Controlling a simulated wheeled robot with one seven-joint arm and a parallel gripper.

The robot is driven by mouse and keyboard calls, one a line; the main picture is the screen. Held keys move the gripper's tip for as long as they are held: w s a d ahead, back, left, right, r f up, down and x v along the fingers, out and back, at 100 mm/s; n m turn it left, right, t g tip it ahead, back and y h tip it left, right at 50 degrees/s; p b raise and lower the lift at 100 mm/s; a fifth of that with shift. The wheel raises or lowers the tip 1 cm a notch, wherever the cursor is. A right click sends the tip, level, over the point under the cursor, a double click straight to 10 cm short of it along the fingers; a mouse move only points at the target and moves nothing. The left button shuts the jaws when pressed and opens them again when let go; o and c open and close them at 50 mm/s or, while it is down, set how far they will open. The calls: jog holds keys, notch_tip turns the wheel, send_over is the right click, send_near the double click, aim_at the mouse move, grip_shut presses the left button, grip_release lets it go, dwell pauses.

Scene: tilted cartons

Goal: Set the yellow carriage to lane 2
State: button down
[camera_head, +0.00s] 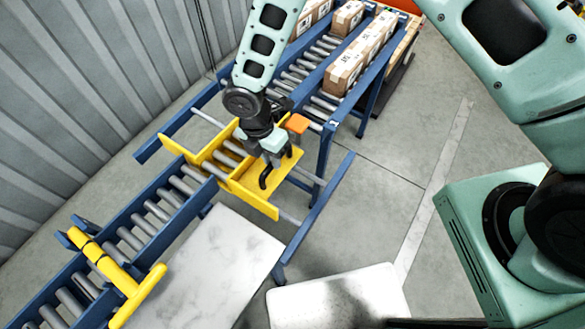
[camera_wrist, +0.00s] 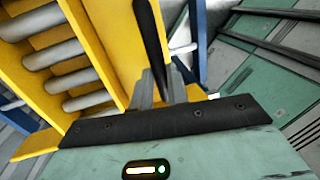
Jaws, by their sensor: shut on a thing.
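The yellow carriage (camera_head: 233,184) is a tray with grey rollers, sitting on grey cross rods between two blue side rails. Its rollers line up roughly with the conveyor at lower left. A flat yellow plate extends on its right side, with a black handle (camera_head: 265,178) standing on it. My gripper (camera_head: 270,166) is over this plate, shut on the handle. In the wrist view the dark handle bar (camera_wrist: 150,45) is between the fingers, with the carriage's yellow walls (camera_wrist: 92,40) and rollers to the left. I cannot read any lane numbers.
A blue roller conveyor (camera_head: 145,222) with a yellow T-shaped bar (camera_head: 110,265) is at lower left. Behind the carriage, one lane has bare rollers (camera_head: 293,78); cartons (camera_head: 350,67) stand to its right. An orange block (camera_head: 297,123) is near my gripper. Pale slabs (camera_head: 215,270) lie in front.

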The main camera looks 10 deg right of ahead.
aim_at(261, 166)
jog(key=w+a, duration=0.2)
jog(key=w, duration=0.1)
jog(key=shift+a+b, duration=0.35)
jog(key=shift+a, duration=0.05)
jog(key=c, duration=1.4)
grip_release()
jog(key=shift+s, duration=0.1)
jog(key=shift+o, duration=0.2)
jog(key=shift+r, duration=0.1)
notch_tip(261, 166, up, 17)
jog(key=w+a+b, duration=0.2)
jog(key=shift+w+a+b, duration=0.2)
jog(key=shift+b, duration=0.2)
